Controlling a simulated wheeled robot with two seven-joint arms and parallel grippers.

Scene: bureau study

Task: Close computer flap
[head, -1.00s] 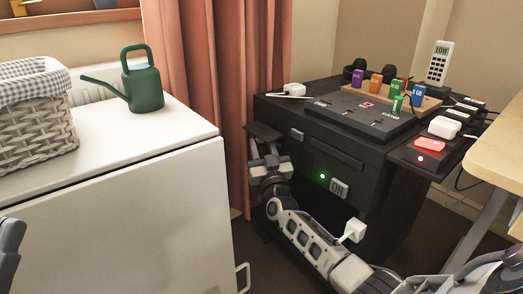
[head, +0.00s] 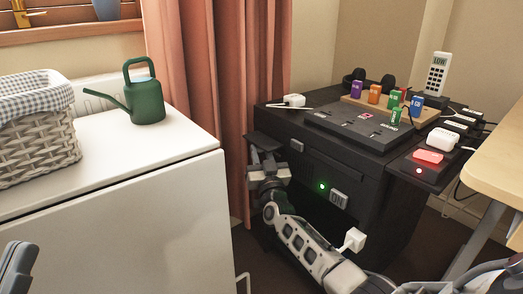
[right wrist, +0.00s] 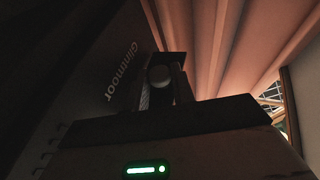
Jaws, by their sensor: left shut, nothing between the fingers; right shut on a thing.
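The computer is a black cabinet (head: 345,165) at the right of the head view, with a green light and an ON button (head: 339,199) on its front. A small dark flap (head: 262,140) sticks out at its front left edge. My right gripper (head: 266,158) is at this flap and shut on it. In the right wrist view a round knob (right wrist: 160,76) shows between the fingers, beside a dark panel (right wrist: 110,70) lettered "Glintmoor". How far the flap stands open is hard to tell. My left gripper (head: 16,272) is partly in view at the lower left, shut and empty.
A white cabinet (head: 110,235) with a green watering can (head: 147,100) and a wicker basket (head: 35,150) stands at the left. An orange curtain (head: 215,90) hangs close behind my right gripper. A wooden desk (head: 498,160) edges in at the right.

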